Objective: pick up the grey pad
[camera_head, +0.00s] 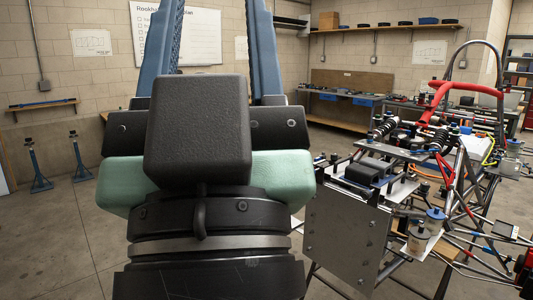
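My gripper (213,30) fills the left and middle foreground, seen from behind. Its two blue fingers stand well apart with no object visible between them; their tips lie at or beyond the top edge. I cannot clearly make out the grey pad. The tube chassis (440,178) stands at the right, apart from my gripper in the picture. A dark block (362,173) lies on its near end, and a flat grey plate (343,238) hangs upright at its front; I cannot tell whether either is the pad. My wrist hides part of the floor and wall behind it.
A workbench (345,112) with blue bins stands at the back wall under a shelf (385,28). A whiteboard (196,48) hangs behind my fingers. Two blue stands (36,172) are on the left floor. Floor left of my arm is mostly clear. Red-sleeved tubes rise from the chassis.

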